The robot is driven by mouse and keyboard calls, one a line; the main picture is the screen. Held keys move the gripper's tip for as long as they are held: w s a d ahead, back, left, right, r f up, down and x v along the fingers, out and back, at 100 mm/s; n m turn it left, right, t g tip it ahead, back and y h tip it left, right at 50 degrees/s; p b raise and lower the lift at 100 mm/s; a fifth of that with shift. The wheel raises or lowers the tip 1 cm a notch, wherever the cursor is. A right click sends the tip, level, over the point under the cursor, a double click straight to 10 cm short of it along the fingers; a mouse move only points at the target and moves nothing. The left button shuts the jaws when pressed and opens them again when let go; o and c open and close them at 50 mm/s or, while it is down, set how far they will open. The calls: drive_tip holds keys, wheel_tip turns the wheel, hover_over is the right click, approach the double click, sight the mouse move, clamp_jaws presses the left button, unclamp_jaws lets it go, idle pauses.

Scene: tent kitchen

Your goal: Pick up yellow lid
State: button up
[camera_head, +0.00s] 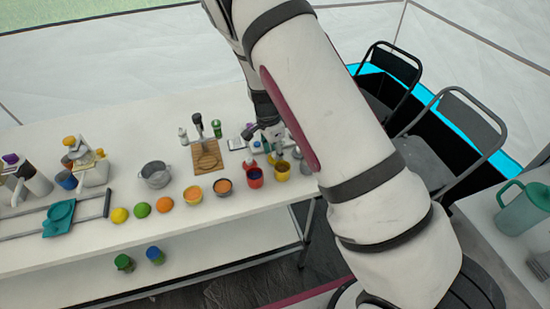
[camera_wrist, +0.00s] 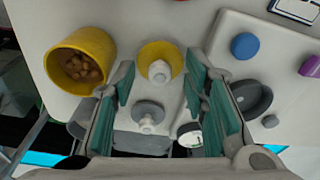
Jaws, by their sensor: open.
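The yellow lid (camera_wrist: 150,50) is a shallow round piece with a white knob (camera_wrist: 160,71), in the upper middle of the wrist view. My gripper (camera_wrist: 160,72) is open, its teal-padded fingers on either side of the knob in the picture. I see no contact with the lid, and the height gap cannot be told. A grey lid with a white knob (camera_wrist: 147,121) also shows between the fingers, lower in the picture. In the head view my gripper (camera_head: 264,128) is over the right part of the table; I cannot make out the yellow lid there.
A yellow pot with brown contents (camera_wrist: 104,43) stands left of my fingers. A white board (camera_wrist: 290,60) with a blue round piece (camera_wrist: 245,45) and a grey cup-like piece (camera_wrist: 252,98) lies right. A small dial (camera_wrist: 190,137) sits near the right finger.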

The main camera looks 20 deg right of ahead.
sight(274, 154)
drive_tip(key=c, duration=0.9)
drive_tip(key=shift+c, duration=0.2)
drive_tip(key=shift+r, duration=0.15)
wheel_tip(274, 154, up, 9)
drive_tip(key=s+r+p, duration=0.2)
drive_tip(key=s+p, duration=0.5)
drive_tip(key=p, duration=0.2)
drive_tip(key=shift+p, duration=0.35)
